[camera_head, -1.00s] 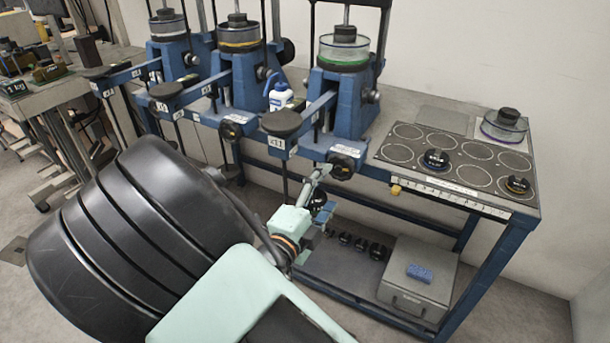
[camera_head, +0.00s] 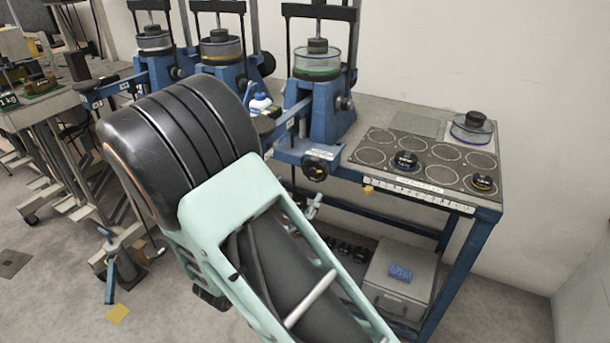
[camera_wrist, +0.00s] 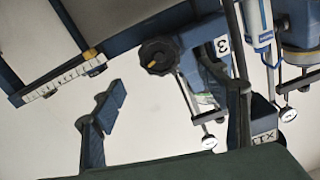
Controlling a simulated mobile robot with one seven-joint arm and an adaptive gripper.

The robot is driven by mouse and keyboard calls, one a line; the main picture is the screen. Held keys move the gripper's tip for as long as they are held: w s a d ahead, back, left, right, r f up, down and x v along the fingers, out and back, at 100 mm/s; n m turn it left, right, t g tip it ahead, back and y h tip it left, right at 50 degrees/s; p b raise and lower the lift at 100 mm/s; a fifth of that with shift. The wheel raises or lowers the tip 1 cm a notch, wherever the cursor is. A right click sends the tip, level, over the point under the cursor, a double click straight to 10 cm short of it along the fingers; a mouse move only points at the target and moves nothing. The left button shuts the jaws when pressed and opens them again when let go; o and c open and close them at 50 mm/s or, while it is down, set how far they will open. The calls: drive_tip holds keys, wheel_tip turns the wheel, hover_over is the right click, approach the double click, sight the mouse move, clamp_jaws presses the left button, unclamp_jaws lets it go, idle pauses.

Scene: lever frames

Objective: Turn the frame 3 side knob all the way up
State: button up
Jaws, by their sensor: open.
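The blue lever frame with the green-ringed dish (camera_head: 326,112) stands at the left end of the bench top. A black lobed knob (camera_head: 316,168) sits on its blue front part, below the dish. In the wrist view a black lobed knob (camera_wrist: 158,55) with a yellow mark sits on a blue block beside a white label reading 3 (camera_wrist: 222,45). My gripper (camera_wrist: 172,112) is open and empty, its fingers wide apart, with the knob above the gap between them, apart from both fingers. In the head view my forearm hides most of the gripper.
The bench top (camera_head: 375,118) carries a dark plate with circles (camera_head: 425,160) and several black weights. More lever frames (camera_head: 222,60) stand to the left. Floor is free at the front right.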

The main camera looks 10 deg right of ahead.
sight(313, 171)
drive_tip(key=x, duration=0.8)
drive_tip(key=shift+w+d+b, duration=0.15)
drive_tip(key=shift+w+b, duration=0.05)
drive_tip(key=shift+b, duration=0.1)
drive_tip(key=c, duration=1.2)
drive_tip(key=shift+o, duration=0.2)
drive_tip(key=shift+f+m+b, duration=0.15)
drive_tip(key=shift+m+b, duration=0.25)
drive_tip(key=shift+b, duration=0.2)
drive_tip(key=o, duration=1.2)
drive_tip(key=shift+c, duration=0.2)
